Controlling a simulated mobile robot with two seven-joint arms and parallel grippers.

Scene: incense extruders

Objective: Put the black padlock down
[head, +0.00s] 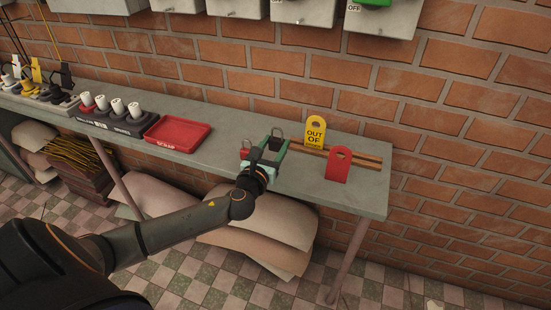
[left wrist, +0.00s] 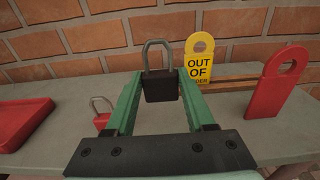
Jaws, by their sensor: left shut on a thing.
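The black padlock (left wrist: 161,86) is upright between the green fingers of my left gripper (head: 274,146), with its grey shackle up. My left gripper is shut on its body, which the left wrist view shows at the fingertips. In the head view the black padlock (head: 276,144) is over the right part of the grey bench (head: 352,197). I cannot tell whether its underside touches the bench. My right gripper is not in view.
A red padlock (left wrist: 102,118) is just left of my gripper. A red scrap tray (head: 178,134) lies further left. A yellow tag (head: 315,131) and a red tag (head: 339,165) stand at wooden rails on the right. The brick wall is behind.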

